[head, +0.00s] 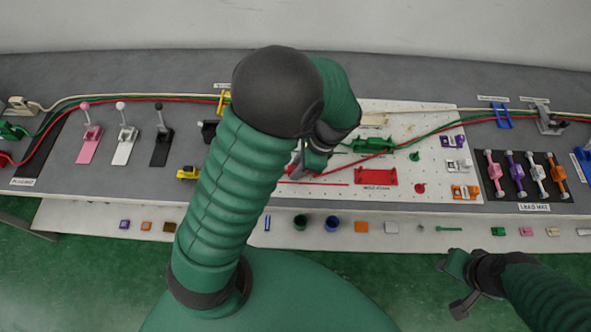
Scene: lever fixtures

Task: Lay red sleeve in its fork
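A red cable (425,139) runs along the bench, passes behind my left arm and slants up to the right over the white pegboard; no separate red sleeve can be made out. A red bracket (376,177) with upright ends stands on the pegboard, to the right of my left gripper; I cannot tell if it is the fork. My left gripper (307,164) is low over the pegboard, at the red cable, partly hidden by its own wrist; its grip on the cable is unclear. My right gripper (459,286) is open and empty, in front of the bench.
A green bracket (372,146) and a red disc (420,188) are on the pegboard. Purple, white and orange clips (458,166) line its right side. Levers (122,135) stand at left, colored handles (517,172) at right. Small parts and cups (332,223) line the front shelf.

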